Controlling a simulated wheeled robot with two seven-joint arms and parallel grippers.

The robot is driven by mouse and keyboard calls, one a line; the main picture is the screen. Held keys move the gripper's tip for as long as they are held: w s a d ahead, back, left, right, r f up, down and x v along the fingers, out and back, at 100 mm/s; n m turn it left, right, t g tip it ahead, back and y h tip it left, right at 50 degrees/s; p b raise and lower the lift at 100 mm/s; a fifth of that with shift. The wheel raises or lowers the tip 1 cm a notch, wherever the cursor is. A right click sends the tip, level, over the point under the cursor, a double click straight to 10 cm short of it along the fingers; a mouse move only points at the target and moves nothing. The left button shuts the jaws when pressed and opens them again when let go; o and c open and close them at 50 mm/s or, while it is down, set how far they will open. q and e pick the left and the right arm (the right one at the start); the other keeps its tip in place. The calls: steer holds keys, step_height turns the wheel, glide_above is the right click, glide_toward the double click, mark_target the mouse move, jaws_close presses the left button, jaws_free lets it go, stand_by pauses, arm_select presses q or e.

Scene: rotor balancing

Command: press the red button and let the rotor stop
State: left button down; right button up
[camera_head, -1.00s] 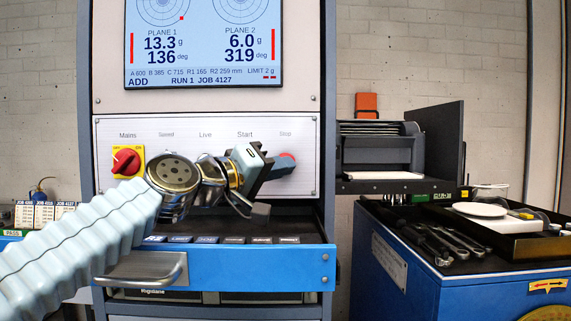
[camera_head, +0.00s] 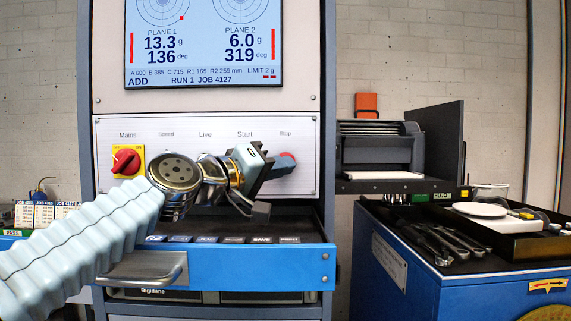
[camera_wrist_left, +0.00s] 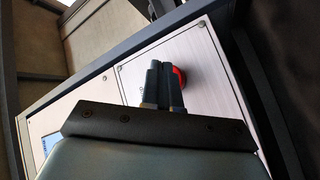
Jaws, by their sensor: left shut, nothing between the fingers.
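The red stop button (camera_head: 287,157) sits under the "Stop" label at the right of the white control panel (camera_head: 218,140). My left gripper (camera_head: 286,165) is shut and empty, with its fingertips at the button and partly covering it. In the left wrist view the shut fingers (camera_wrist_left: 160,72) overlap the left side of the red button (camera_wrist_left: 179,77). I cannot tell whether they touch it or how far it is pressed. The rotor is not visible in these frames. My right gripper is not in view.
The screen (camera_head: 203,42) above the panel shows "RUN 1 JOB 4127". A red and yellow mains switch (camera_head: 127,161) is at the panel's left. A blue drawer (camera_head: 235,267) juts out below. A blue cabinet (camera_head: 400,268) with wrenches (camera_head: 447,242) stands at the right.

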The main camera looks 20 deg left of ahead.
arm_select(q)
steer(key=shift+w+a, duration=0.2)
steer(key=shift+w, duration=0.35)
stand_by(0.7)
steer(key=shift+s, duration=0.1)
steer(key=shift+s+d, duration=0.2)
steer(key=shift+s, duration=0.5)
steer(key=s, duration=0.2)
steer(key=s+d, duration=0.1)
steer(key=s, duration=0.2)
steer(key=shift+d, duration=0.2)
stand_by(0.6)
